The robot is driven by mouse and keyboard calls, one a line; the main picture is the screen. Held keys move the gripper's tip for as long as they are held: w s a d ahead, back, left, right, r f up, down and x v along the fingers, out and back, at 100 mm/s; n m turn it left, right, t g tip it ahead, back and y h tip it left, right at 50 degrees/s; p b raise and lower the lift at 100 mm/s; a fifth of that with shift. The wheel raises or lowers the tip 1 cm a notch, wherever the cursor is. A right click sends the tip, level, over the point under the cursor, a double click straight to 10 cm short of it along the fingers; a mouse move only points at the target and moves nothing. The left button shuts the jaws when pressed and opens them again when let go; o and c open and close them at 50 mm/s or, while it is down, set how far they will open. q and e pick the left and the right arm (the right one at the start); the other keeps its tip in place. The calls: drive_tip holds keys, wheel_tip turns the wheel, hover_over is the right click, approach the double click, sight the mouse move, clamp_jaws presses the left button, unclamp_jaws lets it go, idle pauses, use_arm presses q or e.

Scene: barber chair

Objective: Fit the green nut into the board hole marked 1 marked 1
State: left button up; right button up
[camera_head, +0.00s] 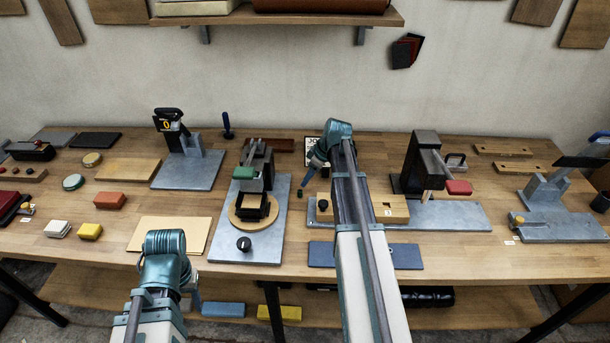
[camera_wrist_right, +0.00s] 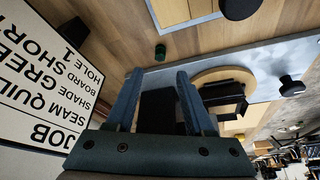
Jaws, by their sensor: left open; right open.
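The green nut is a small dark green cylinder (camera_wrist_right: 160,52) on the bare table in the right wrist view; it is tiny in the head view (camera_head: 299,193). My right gripper (camera_head: 306,181) points down close by it. In its wrist view the fingers (camera_wrist_right: 158,78) are open and empty, with the nut beyond the tips and apart from them. My left gripper (camera_head: 194,294) is at the lower left, mostly hidden behind its own wrist, open and far from the nut. Two wooden strips with holes (camera_head: 505,150) (camera_head: 526,168) lie at the back right; hole numbers are unreadable.
A job card (camera_wrist_right: 42,75) stands behind the nut, reading board short, hole 1. A turntable fixture on a grey plate (camera_head: 262,246) is left of the nut. A wooden block marked 3 (camera_head: 391,206) on another plate is right. My right arm covers the table's middle.

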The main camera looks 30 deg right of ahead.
use_arm(q)
wheel_tip(320, 180, up, 4)
drive_tip(key=p, duration=0.2)
drive_tip(key=shift+p, duration=0.4)
use_arm(e)
drive_tip(key=v, duration=0.4)
drive_tip(key=shift+r, duration=0.15)
